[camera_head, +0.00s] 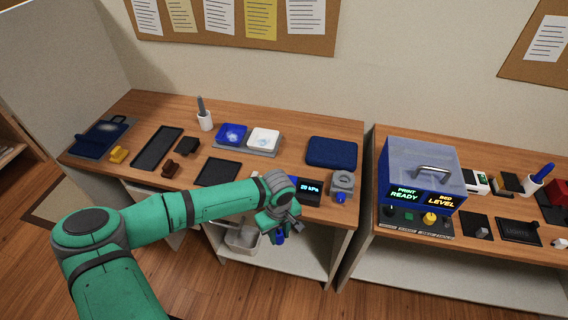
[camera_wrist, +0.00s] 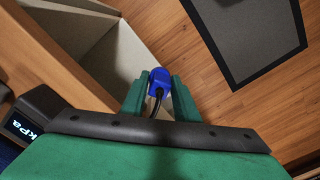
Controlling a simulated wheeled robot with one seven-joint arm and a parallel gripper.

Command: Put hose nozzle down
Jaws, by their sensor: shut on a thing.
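The blue hose nozzle (camera_wrist: 159,76) sits between the two green fingers of my gripper (camera_wrist: 158,92) in the wrist view. A dark hose runs from it back toward the palm. In the head view, my gripper (camera_head: 279,222) is shut on the nozzle (camera_head: 279,237) just in front of the left bench's front edge, near the black gauge box (camera_head: 308,193) reading 20 kPa. The gauge box also shows at the lower left of the wrist view (camera_wrist: 33,112). The nozzle hangs clear of the bench top, and the wrist view shows floor beyond it.
A grey block with a blue part (camera_head: 343,184) stands right of the gauge. A dark blue pad (camera_head: 332,152) lies behind. Black trays (camera_head: 158,148) lie at the left. The lower shelf (camera_head: 290,262) holds a white bin (camera_head: 243,238). A gap separates the right bench (camera_head: 400,155).

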